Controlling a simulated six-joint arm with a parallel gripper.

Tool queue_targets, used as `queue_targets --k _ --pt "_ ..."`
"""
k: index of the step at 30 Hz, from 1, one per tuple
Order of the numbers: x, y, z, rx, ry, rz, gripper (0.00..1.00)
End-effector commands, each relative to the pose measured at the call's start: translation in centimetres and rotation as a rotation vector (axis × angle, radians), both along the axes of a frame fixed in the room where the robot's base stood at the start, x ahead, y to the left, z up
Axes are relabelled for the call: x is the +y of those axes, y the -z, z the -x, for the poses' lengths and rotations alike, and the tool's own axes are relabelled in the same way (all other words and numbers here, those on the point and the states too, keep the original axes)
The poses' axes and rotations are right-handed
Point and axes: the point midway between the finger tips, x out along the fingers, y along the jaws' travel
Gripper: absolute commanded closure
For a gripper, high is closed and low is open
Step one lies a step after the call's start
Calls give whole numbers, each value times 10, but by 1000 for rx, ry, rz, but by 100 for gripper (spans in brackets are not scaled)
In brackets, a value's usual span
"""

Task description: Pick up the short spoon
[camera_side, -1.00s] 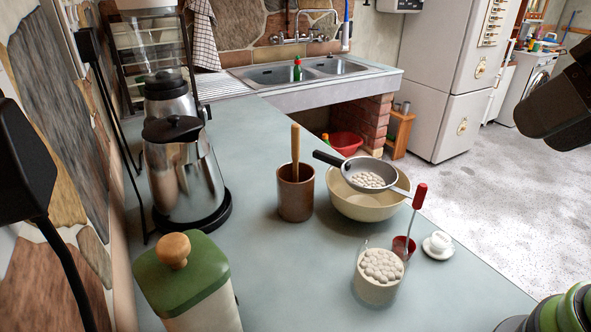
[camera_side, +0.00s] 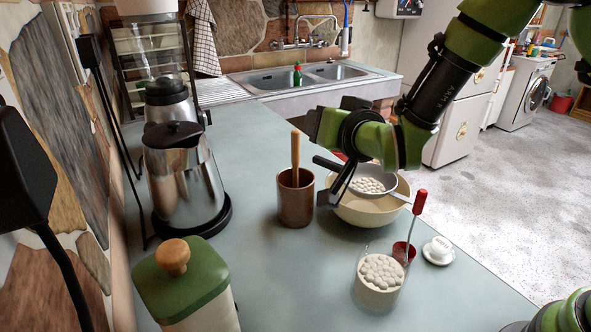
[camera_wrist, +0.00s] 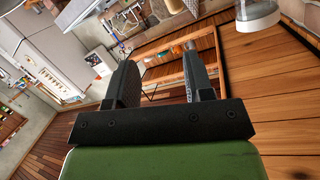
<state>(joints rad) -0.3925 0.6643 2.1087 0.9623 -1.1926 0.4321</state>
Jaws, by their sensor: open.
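No item is plainly marked as the short spoon. A wooden-handled utensil (camera_side: 295,153) stands in a brown cup (camera_side: 295,203) in the side view. A red-handled utensil (camera_side: 418,207) leans upright at a small red cup (camera_side: 403,252), behind a glass jar of white balls (camera_side: 379,280); its lower end is hidden. My gripper (camera_wrist: 165,68) is open and empty in the wrist view, with its two dark fingers apart. In the side view it is over the counter near the cup and bowl, its fingers hard to separate from the wrist.
A cream bowl (camera_side: 362,212) with a black-handled sieve (camera_side: 369,184) of white balls sits under my arm. A green-lidded canister (camera_side: 182,285), a steel pot (camera_side: 182,180) and a small white lidded pot (camera_side: 439,250) stand around. The counter front (camera_side: 275,270) is clear.

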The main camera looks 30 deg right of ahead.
Motion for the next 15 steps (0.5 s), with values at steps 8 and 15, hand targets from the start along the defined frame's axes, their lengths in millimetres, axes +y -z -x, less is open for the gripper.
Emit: queue_targets --k 8,15 --pt "24 66 5 -153 -17 290 52" --pt "27 77 -4 -195 -31 358 52"
